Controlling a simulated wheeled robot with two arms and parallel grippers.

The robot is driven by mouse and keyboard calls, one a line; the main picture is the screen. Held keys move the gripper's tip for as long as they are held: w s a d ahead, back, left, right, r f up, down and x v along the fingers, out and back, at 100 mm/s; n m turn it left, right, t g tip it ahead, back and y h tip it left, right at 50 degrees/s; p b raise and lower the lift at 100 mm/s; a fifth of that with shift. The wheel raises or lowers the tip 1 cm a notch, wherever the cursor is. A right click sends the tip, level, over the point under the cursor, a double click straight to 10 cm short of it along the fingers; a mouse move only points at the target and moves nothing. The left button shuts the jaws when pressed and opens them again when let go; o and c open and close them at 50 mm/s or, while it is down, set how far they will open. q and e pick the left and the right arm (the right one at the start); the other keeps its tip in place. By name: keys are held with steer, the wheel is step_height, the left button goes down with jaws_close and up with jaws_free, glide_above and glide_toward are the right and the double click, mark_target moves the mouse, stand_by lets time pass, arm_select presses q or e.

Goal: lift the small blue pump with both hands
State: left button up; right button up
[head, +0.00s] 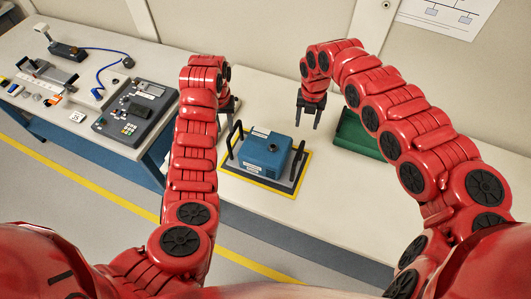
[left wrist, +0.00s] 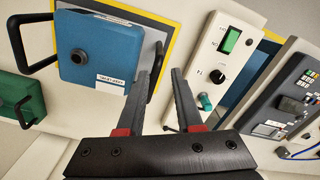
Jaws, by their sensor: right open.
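The small blue pump (head: 265,153) sits on a grey plate with a yellow border (head: 230,170), with a black upright handle on its left (head: 235,137) and another on its right (head: 299,163). My left gripper (head: 232,104) is partly hidden by its arm, just behind the left handle. In the left wrist view its fingers (left wrist: 167,62) are apart, beside the blue pump (left wrist: 95,65) and close to the near handle (left wrist: 155,75); I see no grip on it. My right gripper (head: 308,117) is open and empty, pointing down behind the pump's right side.
A green case (head: 357,136) lies right of the pump. The side bench holds a grey keypad unit (head: 133,113) and several small tools. The bench in front of the plate is clear.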

mark_target(228, 143)
arm_select(q)
step_height(228, 143, down, 12)
steer(key=shift+d+r, duration=0.1)
arm_select(e)
step_height(228, 143, down, 12)
steer(key=shift+f, duration=0.1)
arm_select(q)
steer(key=shift+f, duration=0.45)
arm_select(e)
steer(key=shift+d+f, duration=0.1)
steer(key=shift+f, duration=0.2)
arm_select(q)
jaws_close()
arm_select(e)
steer(key=c, duration=0.6)
jaws_close()
arm_select(q)
steer(key=shift+r, duration=0.1)
arm_select(e)
steer(key=shift+d, duration=0.1)
